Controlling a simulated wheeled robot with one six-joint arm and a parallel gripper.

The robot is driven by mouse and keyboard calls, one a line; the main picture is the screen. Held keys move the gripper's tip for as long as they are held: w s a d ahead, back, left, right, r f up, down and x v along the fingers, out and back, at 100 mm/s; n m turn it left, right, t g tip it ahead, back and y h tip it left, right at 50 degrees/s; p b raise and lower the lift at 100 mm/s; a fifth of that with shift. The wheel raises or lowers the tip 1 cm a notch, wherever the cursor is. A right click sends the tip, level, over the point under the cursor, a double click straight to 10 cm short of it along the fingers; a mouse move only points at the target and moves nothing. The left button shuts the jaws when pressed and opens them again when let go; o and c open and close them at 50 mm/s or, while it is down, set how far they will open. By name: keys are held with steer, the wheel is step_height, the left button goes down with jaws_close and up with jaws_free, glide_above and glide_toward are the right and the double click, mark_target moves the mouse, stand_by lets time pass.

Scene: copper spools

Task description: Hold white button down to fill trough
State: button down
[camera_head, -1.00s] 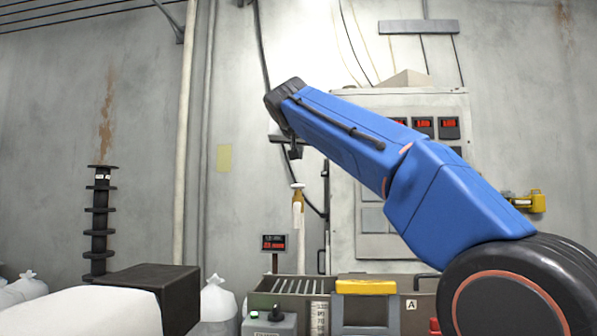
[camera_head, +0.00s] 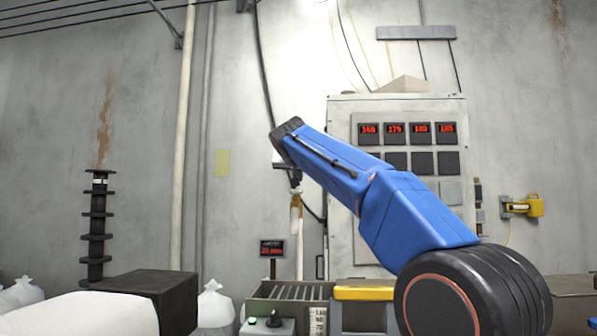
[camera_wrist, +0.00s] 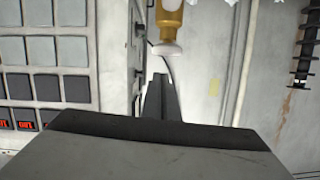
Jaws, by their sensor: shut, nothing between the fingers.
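The white button (camera_head: 296,192) caps an upright brass valve body (camera_head: 296,207) in front of the back wall. In the wrist view, which is upside down, the white button (camera_wrist: 166,48) and brass body (camera_wrist: 170,18) show near the top. My gripper (camera_head: 295,184) is shut and empty, pointing down close above the button. In the wrist view the fingertips (camera_wrist: 158,78) seem slightly apart from the button; contact cannot be confirmed. The slatted grey trough (camera_head: 262,303) stands below, a white scale on its front; its inside is hidden.
A small red-digit display (camera_head: 272,248) stands behind the trough. A control box with a dark knob (camera_head: 274,320) is in front. A grey cabinet with red readouts (camera_head: 342,120) stands behind my arm. A yellow-topped block (camera_head: 364,293) is right of the trough.

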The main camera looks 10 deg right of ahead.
mark_target(296, 195)
steer(key=shift+a+f, duration=0.1)
steer(key=shift+f, duration=1.05)
